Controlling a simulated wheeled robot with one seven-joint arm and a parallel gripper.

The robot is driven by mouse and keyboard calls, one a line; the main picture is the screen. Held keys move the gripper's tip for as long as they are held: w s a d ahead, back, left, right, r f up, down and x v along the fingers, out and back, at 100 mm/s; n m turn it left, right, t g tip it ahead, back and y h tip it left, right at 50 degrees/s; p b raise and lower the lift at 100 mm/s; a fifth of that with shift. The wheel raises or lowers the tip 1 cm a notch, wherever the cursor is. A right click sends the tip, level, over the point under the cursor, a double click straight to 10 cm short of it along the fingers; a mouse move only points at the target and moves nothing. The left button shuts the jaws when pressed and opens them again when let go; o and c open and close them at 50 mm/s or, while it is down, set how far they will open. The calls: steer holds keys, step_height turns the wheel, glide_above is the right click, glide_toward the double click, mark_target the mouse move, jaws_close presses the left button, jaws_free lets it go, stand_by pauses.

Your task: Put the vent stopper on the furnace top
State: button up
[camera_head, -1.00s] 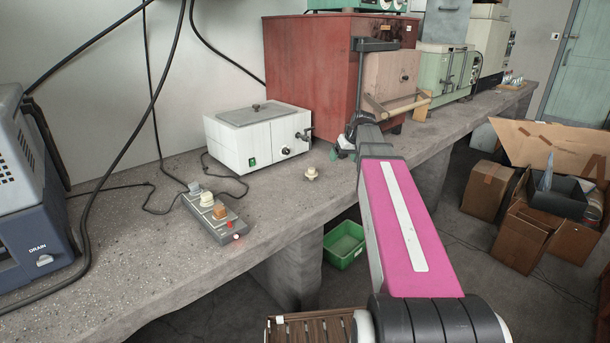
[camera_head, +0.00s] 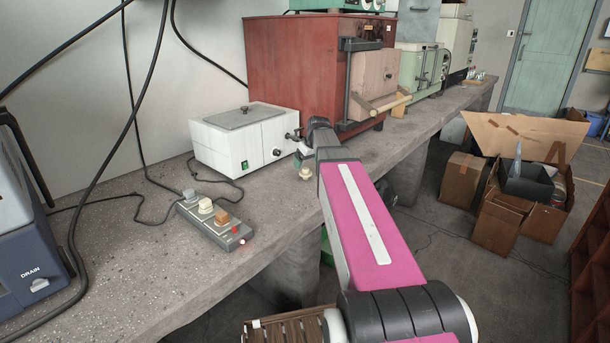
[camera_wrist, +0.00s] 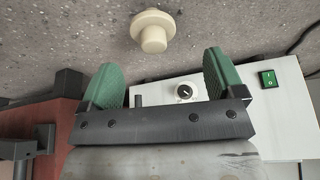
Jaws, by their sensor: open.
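The vent stopper, a small cream knob with a round flange, lies on the concrete bench in the head view (camera_head: 306,173). It is right of the white box and beside the end of my arm. In the wrist view the stopper (camera_wrist: 153,31) lies just beyond my fingertips, roughly between them sideways. My gripper (camera_wrist: 164,76) has two green pads spread apart with nothing between them. In the head view the arm largely hides the gripper. The furnace is the large red cabinet (camera_head: 292,62) with a pinkish door and wooden handle. Its top (camera_head: 312,16) shows only as a thin edge.
The white box (camera_head: 240,146) with a grey lid stands close left of the stopper. A green-and-white device (camera_head: 335,5) sits on the furnace. Open bench (camera_head: 150,270) lies in front.

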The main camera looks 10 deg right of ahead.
mark_target(306, 168)
steer(key=shift+d+x, duration=0.2)
steer(key=shift+x, duration=1.2)
steer(key=shift+d+x, duration=0.25)
steer(key=shift+x, duration=1.15)
steer(key=shift+w, duration=0.15)
steer(key=c, duration=1.1)
steer(key=shift+r, duration=0.1)
